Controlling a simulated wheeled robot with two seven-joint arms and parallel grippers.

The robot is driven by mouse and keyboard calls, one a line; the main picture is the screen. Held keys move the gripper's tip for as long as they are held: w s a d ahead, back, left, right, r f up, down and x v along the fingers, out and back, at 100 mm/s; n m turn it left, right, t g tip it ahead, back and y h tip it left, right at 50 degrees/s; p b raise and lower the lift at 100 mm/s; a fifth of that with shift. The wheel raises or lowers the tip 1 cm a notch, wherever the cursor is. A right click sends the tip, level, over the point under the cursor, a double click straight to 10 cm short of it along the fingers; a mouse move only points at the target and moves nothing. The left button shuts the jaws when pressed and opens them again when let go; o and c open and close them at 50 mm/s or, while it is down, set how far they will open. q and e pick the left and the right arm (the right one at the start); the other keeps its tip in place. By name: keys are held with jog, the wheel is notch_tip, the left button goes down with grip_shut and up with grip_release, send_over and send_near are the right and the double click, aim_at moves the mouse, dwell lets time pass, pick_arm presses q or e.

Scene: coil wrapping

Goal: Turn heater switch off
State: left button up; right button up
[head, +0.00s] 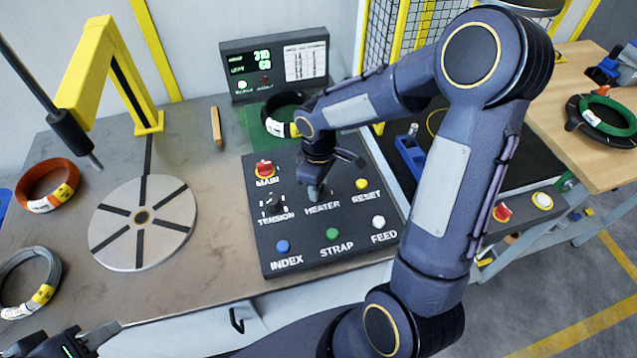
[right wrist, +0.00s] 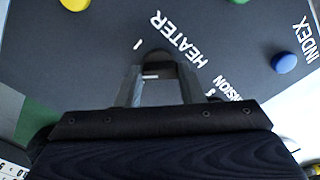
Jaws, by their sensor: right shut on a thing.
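The black control panel (head: 290,245) lies on the bench in the head view, with the HEATER label (head: 322,208) near its middle. My right gripper (head: 316,192) points down onto the heater switch, which it mostly hides in the head view. In the right wrist view, my right gripper (right wrist: 157,88) is shut on the dark heater switch (right wrist: 155,58), between its two fingers. A white mark shows on the switch, and an "I" is printed beside it. My left gripper (head: 75,343) is partly in view at the bottom left, away from the panel; its jaw opening is unclear.
Close around the heater switch are the red MAIN switch (head: 265,169), the TENSION knob (head: 271,204) and the yellow RESET button (head: 362,184). A display (head: 275,66) stands behind. A round turntable (head: 143,222) and wire coils (head: 48,185) lie left. My right arm covers the panel's right side.

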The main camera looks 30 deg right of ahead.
jog(key=n, duration=0.4)
jog(key=shift+r+n, duration=0.1)
jog(key=shift+n, duration=0.2)
jog(key=shift+n+p, duration=0.6)
jog(key=shift+n, duration=1.3)
jog(key=o, duration=1)
notch_tip(320, 180, up, 8)
jog(key=shift+f, duration=0.15)
